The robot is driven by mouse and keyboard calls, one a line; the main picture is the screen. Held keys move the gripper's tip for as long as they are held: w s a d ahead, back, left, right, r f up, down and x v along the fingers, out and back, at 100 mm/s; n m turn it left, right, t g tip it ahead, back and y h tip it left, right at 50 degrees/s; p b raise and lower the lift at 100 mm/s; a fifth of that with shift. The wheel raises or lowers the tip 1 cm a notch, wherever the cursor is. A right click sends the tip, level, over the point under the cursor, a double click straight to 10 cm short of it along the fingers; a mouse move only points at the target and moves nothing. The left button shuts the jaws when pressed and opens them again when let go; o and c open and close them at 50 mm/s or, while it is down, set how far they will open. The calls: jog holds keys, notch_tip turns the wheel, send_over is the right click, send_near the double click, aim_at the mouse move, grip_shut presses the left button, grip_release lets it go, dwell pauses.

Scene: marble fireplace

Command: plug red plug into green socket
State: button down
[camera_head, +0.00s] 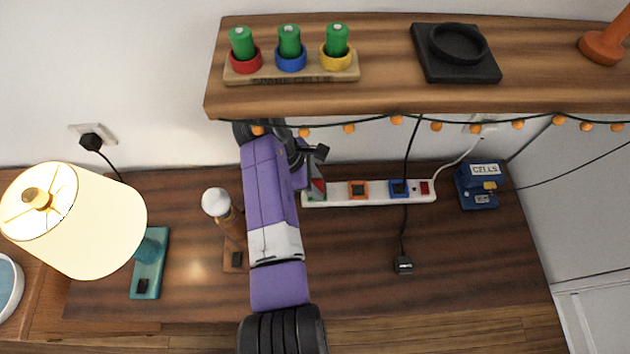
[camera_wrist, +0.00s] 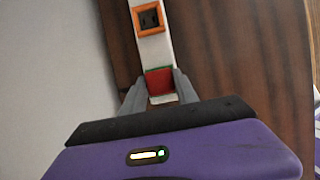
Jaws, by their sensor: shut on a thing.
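The white power strip (camera_head: 378,198) lies on the wooden surface. The green socket (camera_head: 311,194) is at its left end, partly hidden by my gripper (camera_head: 317,173). The red plug (camera_head: 319,185) is at that socket. In the wrist view, the red plug (camera_wrist: 158,82) is between the two grey fingers of my gripper (camera_wrist: 159,86), which is shut on it. Green edging of the socket (camera_wrist: 158,69) shows just beyond the plug, in line with it. I cannot tell whether the plug is seated or only over the socket.
The orange socket (camera_head: 358,190), blue socket (camera_head: 398,188) and red switch (camera_head: 424,187) are farther right on the strip. The shelf (camera_head: 390,98) with string lights overhangs. A lamp (camera_head: 217,205) stands left of my arm.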

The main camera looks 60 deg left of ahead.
jog(key=shift+f, duration=0.25)
jog(key=c, duration=0.9)
grip_release()
jog(key=shift+o, duration=0.2)
jog(key=v, duration=0.7)
jog(key=shift+r+b, duration=0.2)
jog(key=shift+b, duration=0.2)
jog(key=shift+s, duration=0.15)
